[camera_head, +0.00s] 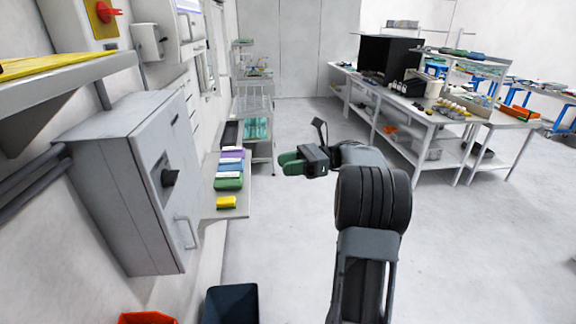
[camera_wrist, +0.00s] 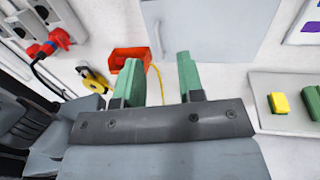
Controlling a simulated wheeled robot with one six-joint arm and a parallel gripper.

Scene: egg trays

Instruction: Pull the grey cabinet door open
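The grey cabinet (camera_head: 108,180) is mounted on the wall at the left in the head view. Its door (camera_head: 152,205) appears shut, with a dark knob (camera_head: 171,178) and a pale bar handle (camera_head: 187,232) low on it. In the wrist view the door (camera_wrist: 220,30) is at the top, and the handle (camera_wrist: 158,40) shows at its left edge, beyond the fingertips. My gripper (camera_head: 288,163) has green fingers and is to the right of the cabinet, apart from it. In the wrist view my gripper (camera_wrist: 158,75) has its fingers spread with nothing between them.
A wall shelf (camera_head: 237,199) with a yellow block (camera_head: 227,203) and several coloured items is just right of the cabinet. An orange bin (camera_head: 146,318) and a dark bin (camera_head: 231,304) are below. A long workbench (camera_head: 428,116) stands at the right. The floor between is clear.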

